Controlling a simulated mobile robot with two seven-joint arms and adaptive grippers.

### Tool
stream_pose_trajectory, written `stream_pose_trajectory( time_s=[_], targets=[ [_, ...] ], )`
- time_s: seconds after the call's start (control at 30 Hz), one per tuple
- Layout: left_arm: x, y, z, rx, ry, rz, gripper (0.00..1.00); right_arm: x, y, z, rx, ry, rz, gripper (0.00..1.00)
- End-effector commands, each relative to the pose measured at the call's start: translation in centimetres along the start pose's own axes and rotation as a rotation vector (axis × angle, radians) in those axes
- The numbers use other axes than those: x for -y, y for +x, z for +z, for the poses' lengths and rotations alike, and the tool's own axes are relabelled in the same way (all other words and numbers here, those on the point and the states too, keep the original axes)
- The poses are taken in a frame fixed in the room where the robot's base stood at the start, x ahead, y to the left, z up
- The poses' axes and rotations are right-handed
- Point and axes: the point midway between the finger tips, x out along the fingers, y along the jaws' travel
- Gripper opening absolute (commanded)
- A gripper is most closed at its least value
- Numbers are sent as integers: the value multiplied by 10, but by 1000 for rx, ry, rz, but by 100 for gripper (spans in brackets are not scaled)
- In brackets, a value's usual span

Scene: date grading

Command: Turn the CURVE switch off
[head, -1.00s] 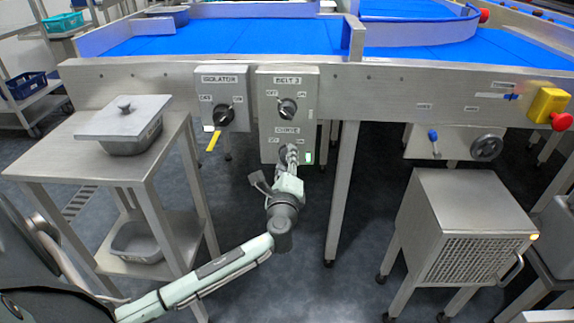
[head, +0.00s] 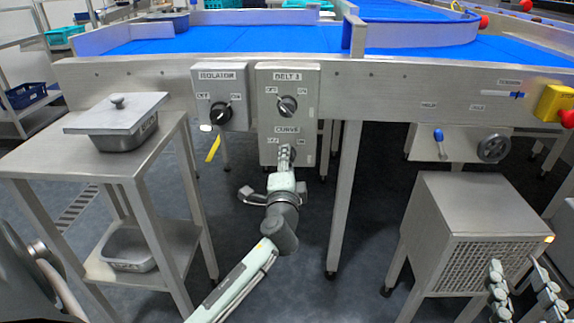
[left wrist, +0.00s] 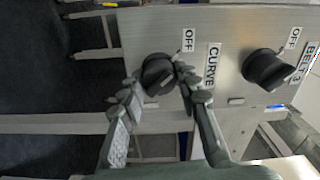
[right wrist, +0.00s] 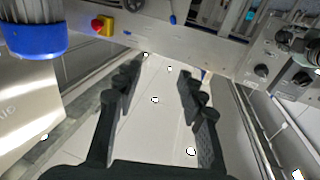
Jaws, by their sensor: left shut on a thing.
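The CURVE switch (left wrist: 158,72) is a black rotary knob on the lower part of a grey box (head: 268,112) under the blue conveyor. My left gripper (head: 287,152) is at this knob, with its fingers (left wrist: 155,80) closed on either side of it in the left wrist view. The fingers hide most of the knob in the head view, and I cannot tell its exact pointing. The OFF label and the CURVE label (left wrist: 212,65) are beside it. My right gripper (right wrist: 160,76) is open and empty, far to the right of the box.
The BELT 3 knob (head: 287,106) is directly above on the same box. The ISOLATOR knob (head: 221,113) is on the box to the left. A table with a lidded tray (head: 118,112) stands left. A grey vented cabinet (head: 478,205) and a red-yellow stop button (head: 555,105) are right.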

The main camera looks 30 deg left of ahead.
Motion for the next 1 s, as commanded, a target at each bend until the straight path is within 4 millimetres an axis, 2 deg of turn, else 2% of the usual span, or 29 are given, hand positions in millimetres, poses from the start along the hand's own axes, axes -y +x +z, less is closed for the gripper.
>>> stream_pose_trajectory(
  time_s=[0.23, 0.63, 0.67, 0.7, 0.83, 1.0],
  targets=[
    [-1, 0, 0, 2, -48, 1, 3, 7, 0, -18, -87, 14, -13, 40],
    [0, 0, 0, 1, -55, 1, 3, 8, -1, -20, -99, 16, -15, 40],
    [0, 0, 0, 1, -55, 1, 33, 8, -1, -20, -99, 16, -15, 40],
    [0, 0, 0, 1, -55, 1, 38, 8, -1, -20, -99, 16, -15, 40],
    [0, 0, 0, 1, -54, 1, 53, 8, -1, -21, -99, 15, -15, 40],
    [0, 0, 0, 0, -54, 1, 53, 8, -1, -21, -98, 15, -15, 40]
  ],
)
